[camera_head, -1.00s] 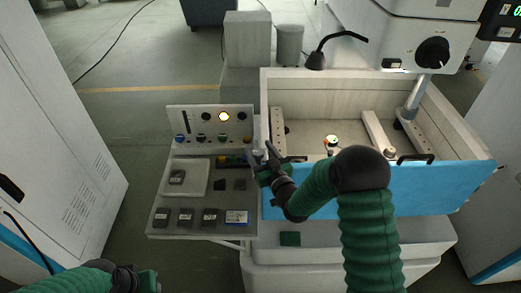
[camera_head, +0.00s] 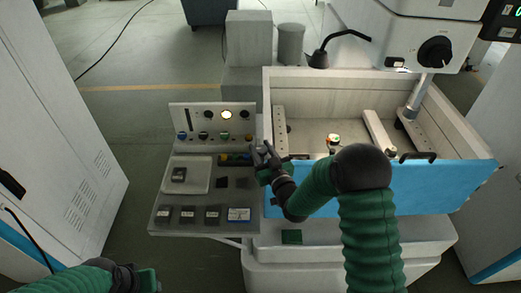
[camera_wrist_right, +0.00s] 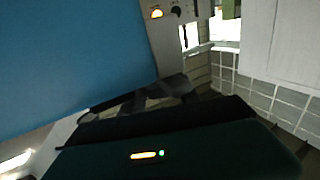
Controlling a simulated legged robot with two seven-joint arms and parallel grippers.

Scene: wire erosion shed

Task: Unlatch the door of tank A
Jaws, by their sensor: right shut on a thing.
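Tank A appears to be the open-topped pale tank (camera_head: 350,82) with a blue front door (camera_head: 430,188), which stands upright. The door also fills the upper left of the right wrist view (camera_wrist_right: 70,60). My right gripper (camera_head: 262,155) is at the door's upper left corner, beside the control panel. It is shut on what appears to be the door latch, which its fingers mostly hide. Dark gripper parts cross the lower part of the wrist view (camera_wrist_right: 150,130). My left gripper (camera_head: 148,280) is low at the left, and its fingertips cannot be made out.
A control panel (camera_head: 213,118) with a lit lamp and a shelf (camera_head: 190,228) of small dark blocks stand left of the tank. A black handle (camera_head: 418,157) sits on the door's top edge. A bent black lamp (camera_head: 319,58) stands behind the tank. White cabinets flank both sides.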

